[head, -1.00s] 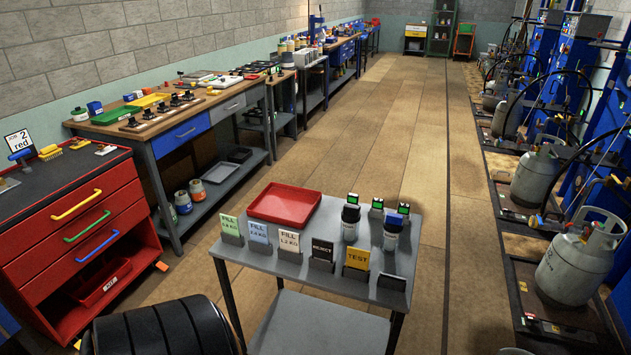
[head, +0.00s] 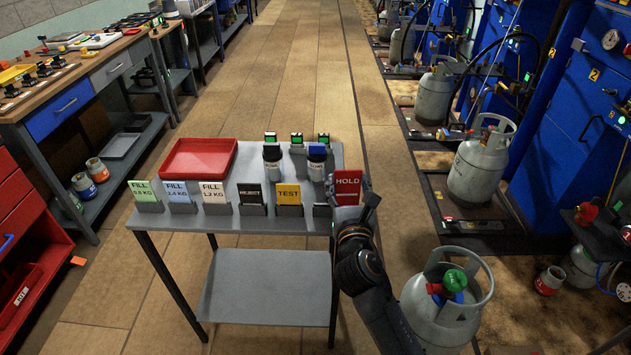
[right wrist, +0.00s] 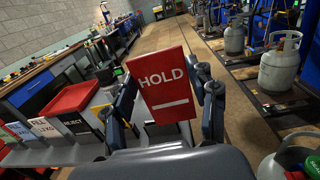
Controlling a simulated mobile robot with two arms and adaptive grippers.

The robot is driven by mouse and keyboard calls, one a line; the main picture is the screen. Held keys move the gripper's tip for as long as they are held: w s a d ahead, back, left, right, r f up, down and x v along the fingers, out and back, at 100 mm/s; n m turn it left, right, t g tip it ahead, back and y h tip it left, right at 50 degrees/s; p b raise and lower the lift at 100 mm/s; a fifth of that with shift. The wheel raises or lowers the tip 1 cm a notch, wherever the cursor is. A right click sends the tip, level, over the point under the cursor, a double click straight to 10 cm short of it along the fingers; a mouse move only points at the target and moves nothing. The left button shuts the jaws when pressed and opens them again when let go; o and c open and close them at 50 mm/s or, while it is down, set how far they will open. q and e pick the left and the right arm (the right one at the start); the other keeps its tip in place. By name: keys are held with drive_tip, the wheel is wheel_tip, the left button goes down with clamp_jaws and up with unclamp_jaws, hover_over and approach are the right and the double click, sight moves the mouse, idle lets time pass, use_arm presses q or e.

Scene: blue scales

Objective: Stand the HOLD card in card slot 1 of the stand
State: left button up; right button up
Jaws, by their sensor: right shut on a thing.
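The red HOLD card (head: 347,182) is upright in my right gripper (head: 352,205), at the right edge of the grey table (head: 165,218). In the right wrist view the HOLD card (right wrist: 165,84) faces me, with the fingers of my right gripper (right wrist: 167,100) at its two sides. I cannot tell which slot is card slot 1 of the stand. My left gripper is not in view.
Along the table's front stand FILL cards (head: 144,190), a REJECT card (head: 250,193) and a TEST card (head: 289,194) in holders. A grey gas cylinder (head: 440,310) stands right of my arm.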

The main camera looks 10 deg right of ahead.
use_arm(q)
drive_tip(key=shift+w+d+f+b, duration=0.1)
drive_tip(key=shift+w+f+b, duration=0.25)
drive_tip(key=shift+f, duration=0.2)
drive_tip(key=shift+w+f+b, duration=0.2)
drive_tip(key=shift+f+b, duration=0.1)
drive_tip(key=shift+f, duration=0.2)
use_arm(e)
drive_tip(key=w+a+f, duration=0.1)
drive_tip(key=w+a, duration=0.1)
drive_tip(key=w, duration=0.4)
drive_tip(key=shift+w+a+m+h, duration=0.3)
drive_tip(key=shift+w+m, duration=0.1)
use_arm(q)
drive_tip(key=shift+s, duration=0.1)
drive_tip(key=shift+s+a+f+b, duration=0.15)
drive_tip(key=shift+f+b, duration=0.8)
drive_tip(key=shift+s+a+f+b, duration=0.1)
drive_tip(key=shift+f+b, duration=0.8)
use_arm(e)
wheel_tip(320, 180, down, 6)
drive_tip(key=shift+f, duration=0.2)
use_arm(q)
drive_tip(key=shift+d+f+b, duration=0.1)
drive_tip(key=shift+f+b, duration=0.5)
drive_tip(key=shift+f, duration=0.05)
use_arm(e)
drive_tip(key=shift+s+f, duration=0.1)
drive_tip(key=shift+f, duration=0.85)
drive_tip(key=o, duration=1.1)
